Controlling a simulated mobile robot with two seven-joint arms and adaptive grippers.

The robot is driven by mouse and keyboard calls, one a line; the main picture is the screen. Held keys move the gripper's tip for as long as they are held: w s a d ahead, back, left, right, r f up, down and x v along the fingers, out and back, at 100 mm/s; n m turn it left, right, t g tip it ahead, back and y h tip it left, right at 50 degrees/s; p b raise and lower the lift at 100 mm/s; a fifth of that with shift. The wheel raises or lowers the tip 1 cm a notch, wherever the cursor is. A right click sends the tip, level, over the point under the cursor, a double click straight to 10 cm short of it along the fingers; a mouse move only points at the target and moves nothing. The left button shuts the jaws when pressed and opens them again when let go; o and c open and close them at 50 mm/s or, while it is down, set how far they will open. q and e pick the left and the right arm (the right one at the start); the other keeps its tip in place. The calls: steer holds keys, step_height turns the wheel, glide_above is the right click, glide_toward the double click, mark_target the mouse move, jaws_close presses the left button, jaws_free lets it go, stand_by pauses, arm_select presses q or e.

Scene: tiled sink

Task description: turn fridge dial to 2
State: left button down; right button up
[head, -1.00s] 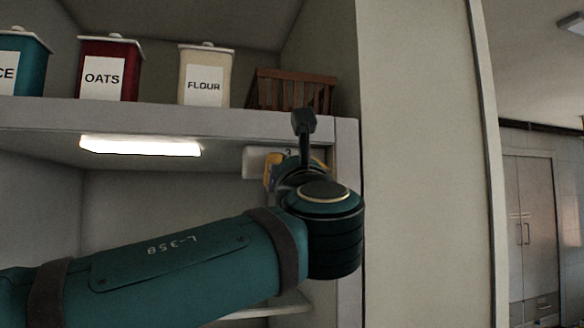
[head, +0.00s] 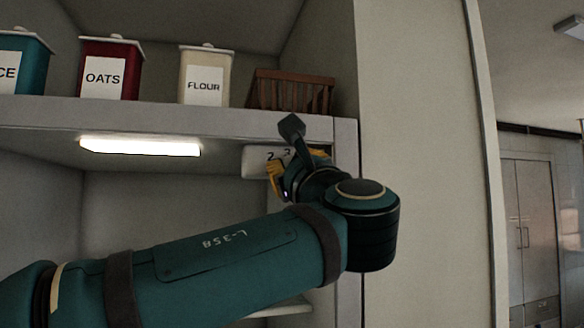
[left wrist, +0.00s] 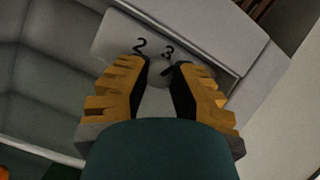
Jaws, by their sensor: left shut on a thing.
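The fridge dial (left wrist: 158,76) is a pale round knob in the left wrist view, on a light panel (left wrist: 112,42) with a black 2 and 3 along its upper side. A dark mark shows on the dial's right side, below the 3. My left gripper (left wrist: 160,78) is shut on the dial, with one yellow finger on each side. The fingers cover much of the dial and any other numbers. In the head view the panel (head: 254,160) shows under the shelf, behind my left gripper (head: 296,168). The dial is hidden there. My right gripper is not in view.
The shelf above holds a teal canister (head: 22,62), a red OATS canister (head: 108,68), a cream FLOUR canister (head: 205,75) and a brown basket (head: 291,92). A lit strip (head: 140,146) is below it. A pale wall (head: 420,170) stands to the right.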

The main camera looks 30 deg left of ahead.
arm_select(q)
steer(key=shift+n+g+y, duration=0.4)
steer(key=shift+n+g, duration=0.3)
steer(key=shift+n, duration=0.5)
steer(key=c, duration=0.7)
jaws_free()
steer(key=shift+a, duration=0.1)
